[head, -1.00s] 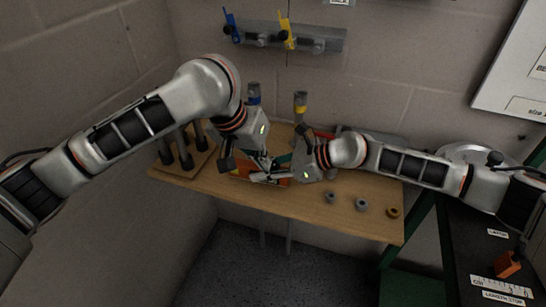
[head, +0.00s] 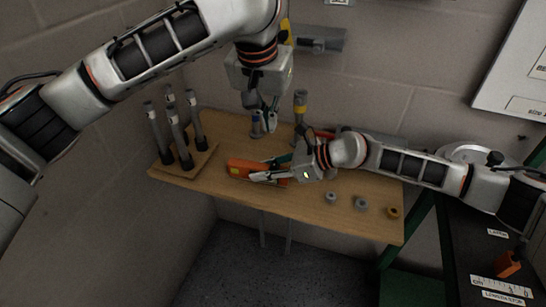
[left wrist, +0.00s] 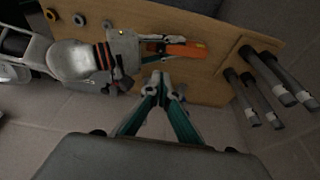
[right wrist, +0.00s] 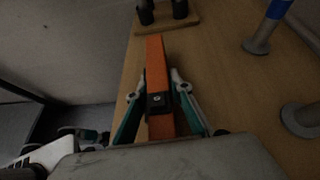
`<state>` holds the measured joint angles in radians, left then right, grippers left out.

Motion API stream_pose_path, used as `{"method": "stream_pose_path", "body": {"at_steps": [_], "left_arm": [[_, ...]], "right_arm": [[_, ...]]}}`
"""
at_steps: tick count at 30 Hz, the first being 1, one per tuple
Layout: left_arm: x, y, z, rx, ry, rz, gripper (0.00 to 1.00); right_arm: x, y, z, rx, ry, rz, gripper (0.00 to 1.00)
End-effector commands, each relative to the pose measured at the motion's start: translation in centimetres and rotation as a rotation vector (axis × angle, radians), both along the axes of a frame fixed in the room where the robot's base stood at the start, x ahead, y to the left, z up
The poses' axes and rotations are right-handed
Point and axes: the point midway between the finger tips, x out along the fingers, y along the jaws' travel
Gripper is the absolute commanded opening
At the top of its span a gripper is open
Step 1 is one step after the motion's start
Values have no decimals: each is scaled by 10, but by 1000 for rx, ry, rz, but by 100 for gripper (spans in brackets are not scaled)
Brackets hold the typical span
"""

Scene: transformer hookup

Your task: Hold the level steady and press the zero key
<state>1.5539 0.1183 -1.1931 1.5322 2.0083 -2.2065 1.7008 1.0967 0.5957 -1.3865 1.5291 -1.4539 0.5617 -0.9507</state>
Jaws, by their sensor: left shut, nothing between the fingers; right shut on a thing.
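The orange level (head: 240,168) lies on the wooden table, left of my right gripper. My right gripper (head: 268,177) is shut on it from the right. In the right wrist view the level (right wrist: 156,62) runs between the two fingers, with a dark square patch (right wrist: 158,103) bearing a small light mark; I cannot tell if this is the zero key. My left gripper (head: 270,124) is shut and empty, raised above and behind the level. In the left wrist view its fingertips (left wrist: 161,78) are apart from the level (left wrist: 184,49).
A wooden stand with several dark upright rods (head: 178,145) is on the table's left. Blue-banded (head: 256,122) and yellow-banded (head: 300,105) posts stand at the back. Grey (head: 361,204) and brown (head: 393,212) rings lie at the front right. The table's front middle is clear.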

Motion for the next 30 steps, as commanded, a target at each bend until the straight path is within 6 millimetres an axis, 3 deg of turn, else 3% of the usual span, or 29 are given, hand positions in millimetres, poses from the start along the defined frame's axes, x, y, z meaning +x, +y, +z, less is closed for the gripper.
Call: {"method": "stream_pose_path", "body": {"at_steps": [21,30], "left_arm": [[24,-11,-113,-1,6,0,0],[25,-10,-133,0,2,0,0]], "right_arm": [[-1,0,-1,-1,1,1,9],[-1,0,-1,-1,1,1,9]]}}
